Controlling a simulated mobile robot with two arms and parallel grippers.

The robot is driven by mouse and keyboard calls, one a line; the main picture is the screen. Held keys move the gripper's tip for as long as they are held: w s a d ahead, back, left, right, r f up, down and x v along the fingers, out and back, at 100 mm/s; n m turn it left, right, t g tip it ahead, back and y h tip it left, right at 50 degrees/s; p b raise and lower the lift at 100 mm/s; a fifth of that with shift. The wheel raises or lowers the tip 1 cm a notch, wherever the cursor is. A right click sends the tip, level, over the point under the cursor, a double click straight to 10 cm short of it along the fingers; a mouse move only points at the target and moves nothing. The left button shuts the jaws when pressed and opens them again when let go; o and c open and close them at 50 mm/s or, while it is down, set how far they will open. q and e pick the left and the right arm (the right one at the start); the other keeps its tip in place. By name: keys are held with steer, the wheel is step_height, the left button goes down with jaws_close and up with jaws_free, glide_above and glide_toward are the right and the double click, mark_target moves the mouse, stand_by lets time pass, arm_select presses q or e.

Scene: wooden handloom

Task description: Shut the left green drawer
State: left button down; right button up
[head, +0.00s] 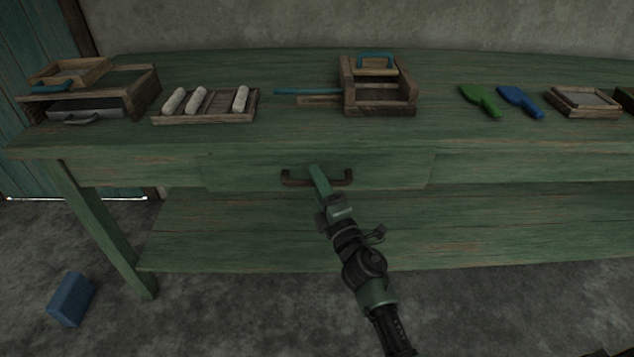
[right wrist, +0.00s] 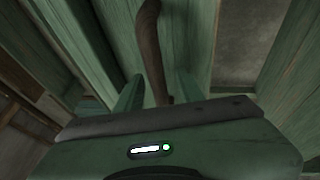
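The green drawer (head: 240,174) is in the front of the green workbench in the head view. Its front looks about level with the bench front; I cannot tell if a small gap is left. A dark brown bar handle (head: 341,180) is on its middle. My right gripper (head: 315,172) is at the handle. In the right wrist view, the two green fingers (right wrist: 158,88) stand apart, with the brown handle (right wrist: 150,45) running between them. A gap shows beside the bar, so the fingers do not look closed on it. My left gripper is not in view.
On the bench top (head: 300,130) are a tray with white rolls (head: 205,117), a wooden box with a blue handle (head: 380,108), and green (head: 481,99) and blue (head: 519,100) tools. A lower shelf (head: 230,235) runs below the drawer. A blue block (head: 71,299) lies on the floor.

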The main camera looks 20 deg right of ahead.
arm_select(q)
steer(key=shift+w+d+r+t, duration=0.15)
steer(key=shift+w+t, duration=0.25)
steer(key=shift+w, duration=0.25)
arm_select(e)
steer(key=a+v, duration=0.1)
steer(key=v, duration=0.6)
steer(key=shift+s+d, duration=0.45)
steer(key=shift+d, duration=0.1)
steer(key=shift+f, duration=0.1)
